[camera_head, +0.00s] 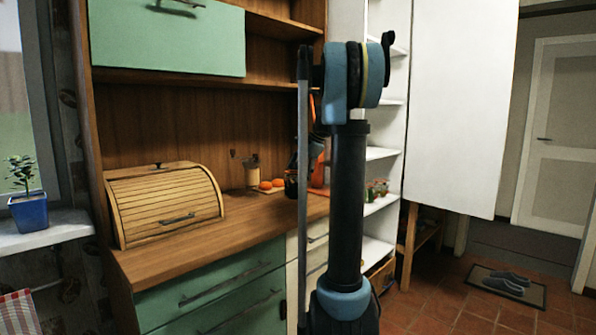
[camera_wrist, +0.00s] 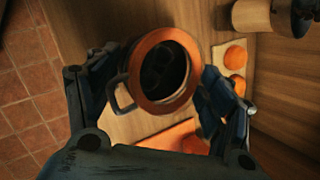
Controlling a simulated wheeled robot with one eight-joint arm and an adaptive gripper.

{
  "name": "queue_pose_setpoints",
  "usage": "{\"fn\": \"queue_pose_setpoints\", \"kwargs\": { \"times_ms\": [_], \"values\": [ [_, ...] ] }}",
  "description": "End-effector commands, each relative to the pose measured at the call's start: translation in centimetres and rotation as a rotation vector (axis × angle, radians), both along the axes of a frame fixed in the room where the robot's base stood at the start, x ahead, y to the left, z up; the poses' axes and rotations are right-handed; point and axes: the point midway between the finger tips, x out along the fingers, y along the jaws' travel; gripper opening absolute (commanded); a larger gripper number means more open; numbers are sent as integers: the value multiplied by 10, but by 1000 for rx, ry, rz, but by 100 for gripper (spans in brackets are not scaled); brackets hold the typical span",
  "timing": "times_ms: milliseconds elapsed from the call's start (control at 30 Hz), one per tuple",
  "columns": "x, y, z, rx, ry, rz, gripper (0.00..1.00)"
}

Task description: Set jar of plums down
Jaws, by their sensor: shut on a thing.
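The jar of plums seems to be the round vessel (camera_wrist: 192,78) with a broad orange rim, a side handle and a dark inside, seen from above in the wrist view. Dark rounded shapes show inside it, too dim to name surely. My gripper (camera_wrist: 160,88) is shut on it, one finger at its left by the handle and one at its right. In the head view a dark vessel (camera_head: 291,184) shows at the counter (camera_head: 215,238), partly behind my arm. I cannot tell whether its base touches the counter.
Oranges (camera_wrist: 236,58) lie on a pale board to the vessel's right. A container (camera_wrist: 291,14) stands beyond them. A red-orange item (camera_wrist: 182,138) lies close below the vessel. A roll-top bread box (camera_head: 165,203) stands on the left; the counter's front is clear.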

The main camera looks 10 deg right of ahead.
Motion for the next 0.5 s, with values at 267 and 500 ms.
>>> {"fn": "queue_pose_setpoints", "kwargs": {
  "times_ms": [267, 500],
  "values": [
    [0, 0, -25, 1, -1, 0, 7],
    [-1, 0, -41, 0, -1, 0, 7]
  ]
}}
